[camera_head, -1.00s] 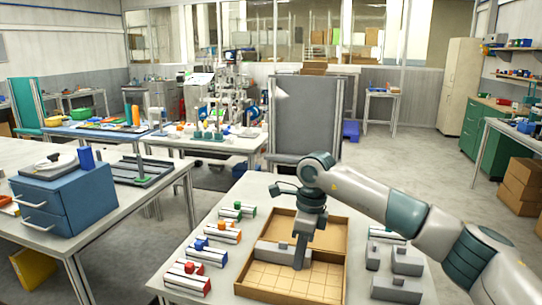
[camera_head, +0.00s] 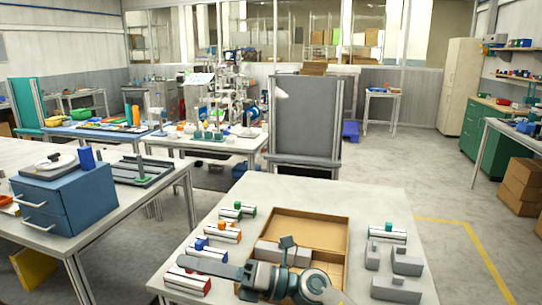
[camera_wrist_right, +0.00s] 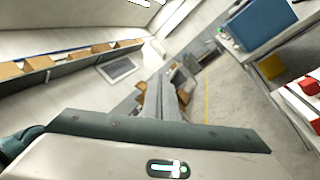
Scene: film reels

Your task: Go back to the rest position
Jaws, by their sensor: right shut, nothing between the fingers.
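My right gripper (camera_head: 190,261) shows low in the head view, shut and empty. It points left at the end of my folded right arm, in front of the near table's (camera_head: 376,205) lower left part. It overlaps the red-topped rail block (camera_head: 186,282) in the picture; I see no contact. My arm hides much of the front of the wooden tray (camera_head: 331,222). A grey block (camera_head: 270,251) lies in the tray. In the right wrist view a tilted room shows, and no object sits in front of the gripper. My left gripper is not in view.
Rail blocks with green (camera_head: 237,210), orange (camera_head: 220,230) and blue (camera_head: 205,247) tops line the table's left side. Several grey blocks (camera_head: 407,260) stand on the right. A blue drawer box (camera_head: 65,197) is on the left table. Floor to the right is open.

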